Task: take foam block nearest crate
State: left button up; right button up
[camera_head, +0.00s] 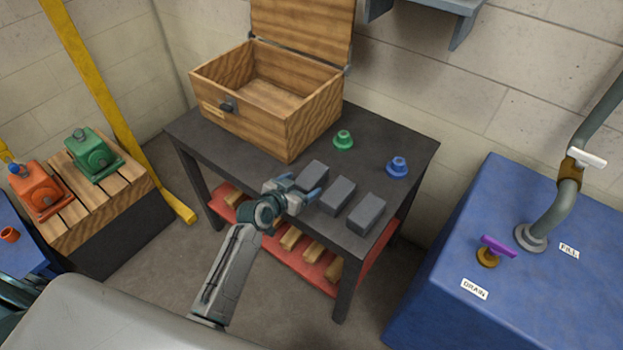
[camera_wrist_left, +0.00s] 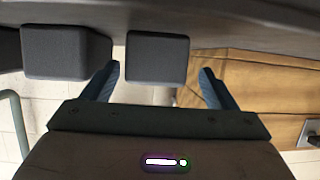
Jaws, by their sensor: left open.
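Three dark grey foam blocks stand in a row on the dark table. The foam block nearest the crate (camera_head: 312,176) is the left one; the middle block (camera_head: 337,195) and the right block (camera_head: 366,213) are farther off. The wooden crate (camera_head: 240,124) stands open behind them on the left. My left gripper (camera_head: 296,192) is open at the near side of the nearest block. In the left wrist view, that block (camera_wrist_left: 157,58) shows in the gap between the open fingers (camera_wrist_left: 160,76), with another block (camera_wrist_left: 66,52) to the left and the crate (camera_wrist_left: 262,85) to the right. My right gripper is not in view.
A green knob-like part (camera_head: 343,140) and a blue one (camera_head: 397,167) sit behind the blocks on the table (camera_head: 410,150). A red lower shelf (camera_head: 318,262) holds wooden pieces. A blue tank (camera_head: 540,260) with pipe and valves stands at right; red and green motors (camera_head: 93,156) are at left.

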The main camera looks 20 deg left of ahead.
aim_at(310, 181)
pick_arm(q)
jog(key=p+x, duration=0.1)
jog(key=x, duration=0.4)
jog(key=shift+s+d, duration=0.1)
jog(key=shift+d, duration=0.05)
jog(key=c, duration=1)
